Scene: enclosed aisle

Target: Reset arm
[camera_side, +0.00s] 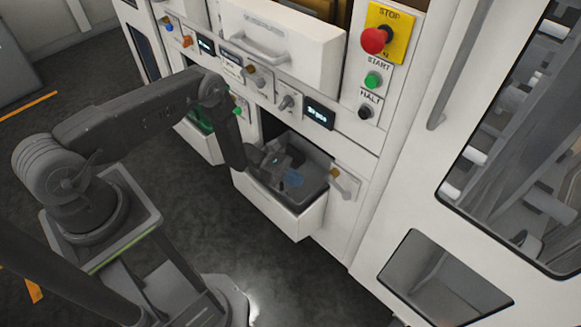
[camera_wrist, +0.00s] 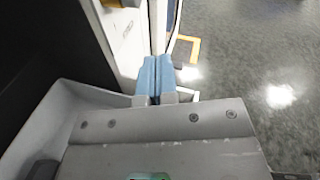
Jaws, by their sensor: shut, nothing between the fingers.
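My arm reaches from the left in the side view to an open white drawer (camera_side: 262,203) with a grey inside. My gripper (camera_side: 287,172) is over or inside this drawer; its exact height is hard to tell. A blue patch shows by it, and I cannot tell if it is the fingertips or something in the drawer. In the wrist view my gripper (camera_wrist: 156,75) has two light blue fingers side by side, shut with nothing between them.
A red stop button (camera_side: 375,40), a green start button (camera_side: 373,80) and a black halt button (camera_side: 366,112) are on the right panel. Another open drawer (camera_side: 203,140) is behind my arm. Dark floor lies in front.

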